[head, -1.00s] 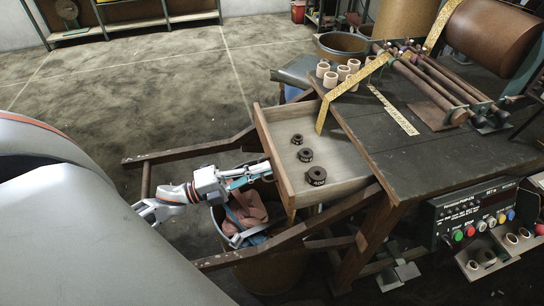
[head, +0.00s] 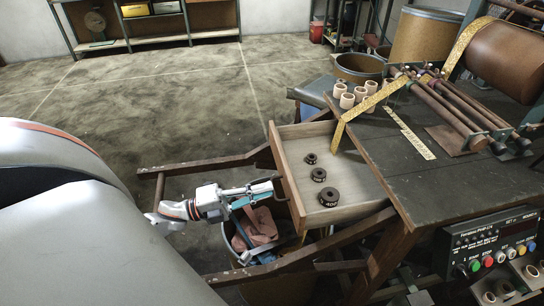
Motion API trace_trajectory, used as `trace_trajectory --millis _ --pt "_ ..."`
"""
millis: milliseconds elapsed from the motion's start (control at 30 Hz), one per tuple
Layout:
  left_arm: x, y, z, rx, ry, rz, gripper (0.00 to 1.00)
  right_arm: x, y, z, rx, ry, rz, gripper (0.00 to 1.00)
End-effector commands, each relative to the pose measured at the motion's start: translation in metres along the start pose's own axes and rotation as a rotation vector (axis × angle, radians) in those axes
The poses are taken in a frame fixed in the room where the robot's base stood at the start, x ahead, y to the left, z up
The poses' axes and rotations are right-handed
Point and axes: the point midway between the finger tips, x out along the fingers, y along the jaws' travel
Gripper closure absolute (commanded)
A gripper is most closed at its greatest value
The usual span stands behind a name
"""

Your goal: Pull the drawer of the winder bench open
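The drawer (head: 353,211) of the winder bench stands pulled out to the left, its inside showing. Its wooden front (head: 283,168) faces my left arm. My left gripper (head: 262,190) is at the outer side of that front, by a dark bar-like handle (head: 266,181). Its fingers are small and overlap the handle in the picture, so I cannot tell whether they grip it or stand apart. Several dark rings (head: 319,175) lie in the drawer. The winder bench (head: 405,165) is at the right. My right gripper is not in view.
A bin with cloths (head: 256,228) stands below my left gripper, between wooden rails (head: 205,165). Pale spools (head: 347,101) and a yellow tape (head: 372,101) are on the bench top. A control box (head: 490,245) hangs at the bench's front.

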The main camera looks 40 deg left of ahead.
Motion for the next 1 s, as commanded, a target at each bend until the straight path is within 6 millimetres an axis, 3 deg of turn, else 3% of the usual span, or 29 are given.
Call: trace_trajectory --millis 200,433,600,1000 --pt "-0.048 0.002 0.000 -0.003 -0.003 0.005 0.90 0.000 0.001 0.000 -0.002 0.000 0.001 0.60" --pt "-0.082 0.001 0.000 -0.002 -0.002 0.002 0.90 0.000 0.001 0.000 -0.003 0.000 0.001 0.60" --pt "-0.091 0.000 0.001 0.001 -0.001 0.000 0.90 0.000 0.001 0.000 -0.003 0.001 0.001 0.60" --pt "-0.092 0.000 0.000 0.001 -0.001 0.000 0.90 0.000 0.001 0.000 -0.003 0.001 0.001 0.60"
